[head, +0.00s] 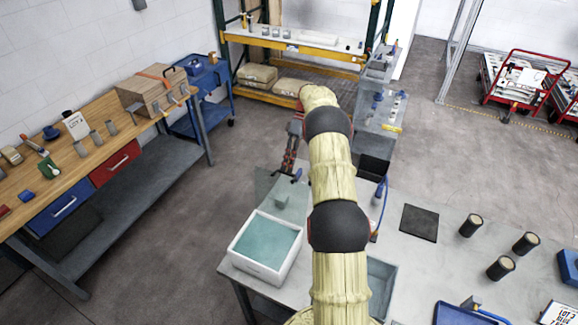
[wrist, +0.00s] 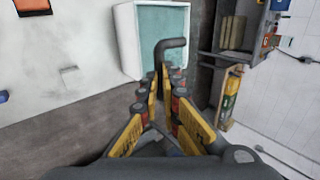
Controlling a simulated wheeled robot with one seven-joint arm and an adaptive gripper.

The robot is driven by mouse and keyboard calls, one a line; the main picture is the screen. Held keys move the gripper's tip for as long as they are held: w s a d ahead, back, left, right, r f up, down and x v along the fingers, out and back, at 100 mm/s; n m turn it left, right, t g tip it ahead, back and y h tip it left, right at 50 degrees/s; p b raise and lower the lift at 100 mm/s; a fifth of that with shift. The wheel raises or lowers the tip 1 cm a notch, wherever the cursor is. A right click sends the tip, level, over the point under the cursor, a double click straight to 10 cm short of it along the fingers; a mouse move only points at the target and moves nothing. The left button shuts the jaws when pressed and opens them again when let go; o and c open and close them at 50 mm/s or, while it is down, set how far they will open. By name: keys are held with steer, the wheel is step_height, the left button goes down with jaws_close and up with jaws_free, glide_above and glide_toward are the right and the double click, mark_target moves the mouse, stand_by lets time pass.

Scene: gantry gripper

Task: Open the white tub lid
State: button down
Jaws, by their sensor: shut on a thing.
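The white tub (head: 240,259) stands on the near left of the light grey table, with a flat teal surface (head: 265,240) inside its rim. A white-edged teal thing, apparently the tub (wrist: 127,38), is beyond the fingers at the top of the wrist view. My gripper (head: 289,172) is just behind the tub in the head view. In the wrist view its yellow fingers (wrist: 161,78) are closed around the lower end of a dark grey bent bar (wrist: 174,43). What the bar's ends join to is unclear.
A translucent grey panel (head: 263,186) is behind the tub. To the right are a black mat (head: 419,223), several dark cylinders (head: 471,225) and a blue tray (head: 460,315). A wooden workbench (head: 90,160) stands at the left. Open floor lies between it and the table.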

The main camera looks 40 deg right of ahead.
steer(key=f, duration=0.2)
steer(key=shift+s+a+f, duration=0.35)
steer(key=shift+s+f, duration=0.05)
steer(key=c, duration=2.2)
jaws_free()
steer(key=shift+w+f, duration=0.1)
steer(key=shift+o, duration=1.2)
steer(key=shift+w+a+r, duration=0.15)
steer(key=shift+r, duration=0.05)
steer(key=shift+o, duration=0.3)
steer(key=shift+d+r, duration=0.1)
steer(key=shift+d, duration=0.15)
steer(key=shift+d+r, duration=0.1)
steer(key=shift+r, duration=0.05)
steer(key=v, duration=0.7)
steer(key=shift+w+r, duration=0.2)
steer(key=shift+r, duration=0.05)
